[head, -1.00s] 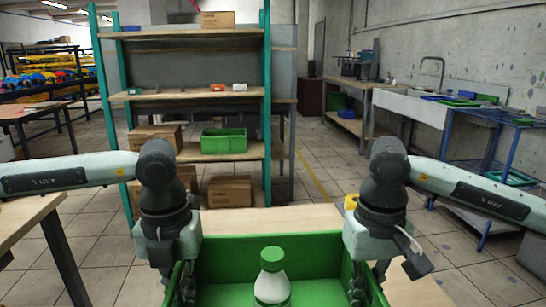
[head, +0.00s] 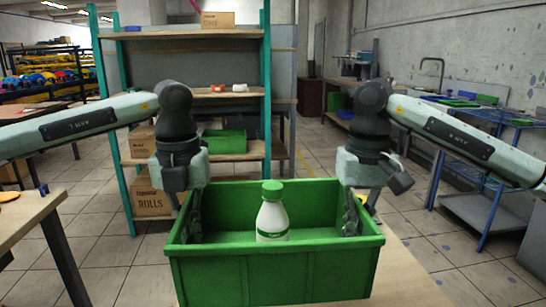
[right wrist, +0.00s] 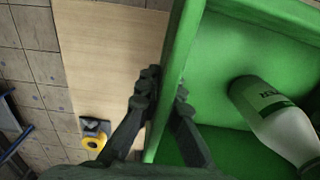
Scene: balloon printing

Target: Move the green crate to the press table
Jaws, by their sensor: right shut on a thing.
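The green crate (head: 275,275) is held level in front of me in the head view, above a pale wooden table (head: 410,285). A white bottle with a green cap (head: 272,215) stands upright inside it. My left gripper (head: 192,218) is at the crate's left wall, one finger showing inside and the outer one hidden. My right gripper (head: 353,218) grips the right wall. In the right wrist view the right gripper's fingers (right wrist: 165,95) straddle the crate wall (right wrist: 178,70). I cannot tell which table is the press table.
Another wooden table (head: 25,222) with an orange item and a small blue one is at the left. A shelf rack (head: 190,95) with boxes and a green bin (head: 224,142) stands ahead. A yellow and black item (right wrist: 94,140) lies near the table edge.

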